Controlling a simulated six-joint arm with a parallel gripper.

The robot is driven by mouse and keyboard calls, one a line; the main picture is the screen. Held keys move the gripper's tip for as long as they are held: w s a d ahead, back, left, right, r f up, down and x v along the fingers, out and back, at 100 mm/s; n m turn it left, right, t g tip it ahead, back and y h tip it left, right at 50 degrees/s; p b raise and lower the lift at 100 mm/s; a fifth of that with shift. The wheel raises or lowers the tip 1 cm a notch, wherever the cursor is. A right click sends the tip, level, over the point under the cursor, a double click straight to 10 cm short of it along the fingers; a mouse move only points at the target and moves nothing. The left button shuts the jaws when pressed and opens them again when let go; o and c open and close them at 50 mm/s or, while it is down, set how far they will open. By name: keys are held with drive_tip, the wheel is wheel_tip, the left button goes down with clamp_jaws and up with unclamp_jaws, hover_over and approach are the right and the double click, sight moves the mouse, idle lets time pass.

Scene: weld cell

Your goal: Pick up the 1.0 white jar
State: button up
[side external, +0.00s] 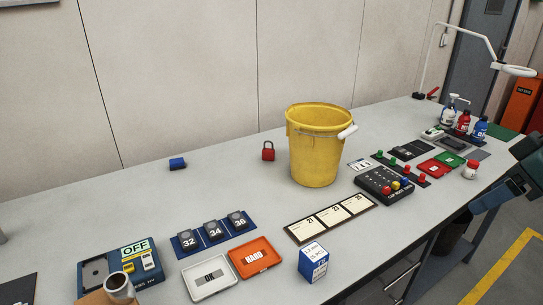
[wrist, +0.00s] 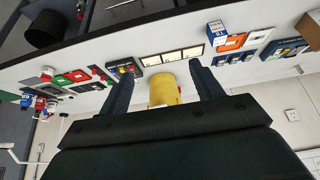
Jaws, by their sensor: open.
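A small white jar with red on it (side external: 470,170) stands upright near the front edge of the table's far right part; its label is too small to read. In the wrist view, a small white and red item (wrist: 47,74) at the left looks like the same jar. My gripper (side external: 484,203) is at the right edge of the side view, just off the table's front edge and near the jar. In the wrist view my gripper (wrist: 160,70) has its fingers spread wide with nothing between them; the yellow bucket shows in the background.
Red and green trays (side external: 441,164) lie left of the jar. Blue, red and white bottles (side external: 463,122) stand behind it. A button box (side external: 386,186), a yellow bucket (side external: 314,150) and date cards (side external: 330,219) are farther left. A lamp (side external: 515,70) overhangs the far end.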

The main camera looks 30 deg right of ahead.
drive_tip(key=w+d+r+m+g+h, duration=0.15)
drive_tip(key=w+d+m, duration=0.35)
drive_tip(key=w+d, duration=0.5)
drive_tip(key=w+d+r+m+g+h, duration=0.1)
drive_tip(key=w+d+r+m+g, duration=0.3)
drive_tip(key=w+d, duration=0.65)
drive_tip(key=m, duration=1)
approach(474, 162)
drive_tip(key=r, duration=0.1)
drive_tip(key=shift+d+r+y, duration=0.1)
drive_tip(key=shift+r+y, duration=0.05)
drive_tip(key=shift+y, duration=0.2)
drive_tip(key=shift+d+f, duration=0.2)
drive_tip(key=shift+f, duration=1.2)
drive_tip(key=shift+d+f, duration=0.2)
drive_tip(key=shift+f, duration=1.2)
drive_tip(key=shift+d+f, duration=0.2)
drive_tip(key=shift+f, duration=1.25)
